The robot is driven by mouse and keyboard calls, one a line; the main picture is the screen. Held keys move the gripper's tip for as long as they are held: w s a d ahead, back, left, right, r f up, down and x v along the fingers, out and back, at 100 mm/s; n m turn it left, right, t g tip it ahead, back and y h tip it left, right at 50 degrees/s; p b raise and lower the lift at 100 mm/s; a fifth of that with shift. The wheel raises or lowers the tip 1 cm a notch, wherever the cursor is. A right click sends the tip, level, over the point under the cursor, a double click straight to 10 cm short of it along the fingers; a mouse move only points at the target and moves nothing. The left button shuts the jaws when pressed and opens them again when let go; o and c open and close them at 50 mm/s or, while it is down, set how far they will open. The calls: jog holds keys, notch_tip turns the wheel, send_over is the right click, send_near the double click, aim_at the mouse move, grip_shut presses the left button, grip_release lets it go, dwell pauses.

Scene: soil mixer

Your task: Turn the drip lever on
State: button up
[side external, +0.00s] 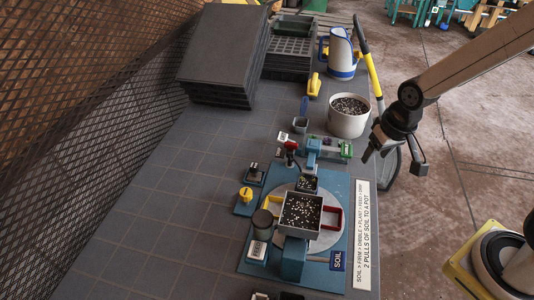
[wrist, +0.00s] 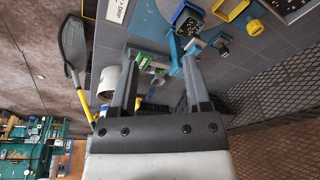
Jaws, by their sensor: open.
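A lever with a red knob (side external: 290,146) stands at the back of the blue mixer station (side external: 335,190). A yellow knob (side external: 245,194) sits on a small blue base at the station's left. I cannot tell from a label which is the drip lever. A green unit (side external: 340,149) lies behind the station, joined to a blue bracket (side external: 313,150). My gripper (side external: 395,160) is open and empty, in the air to the right of the table, apart from all of these. In the wrist view its two fingers (wrist: 160,58) frame the green unit and the blue bracket.
A square soil tray (side external: 301,212) with red and yellow handles sits on the round plate. Black stacked trays (side external: 224,50) fill the back left. The table's left side is clear.

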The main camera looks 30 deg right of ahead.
jog(key=w+f+m+g, duration=0.1)
jog(key=w+f+m, duration=0.2)
jog(key=w+m, duration=1.15)
jog(key=m+g, duration=0.1)
jog(key=m, duration=0.8)
send_over(295, 144)
jog(key=f, duration=0.6)
jog(key=shift+s, duration=0.3)
jog(key=shift+w+f+m, duration=0.3)
jog(key=shift+f+m, duration=0.05)
jog(key=shift+m, duration=0.3)
jog(key=shift+f, duration=3.9)
grip_shut()
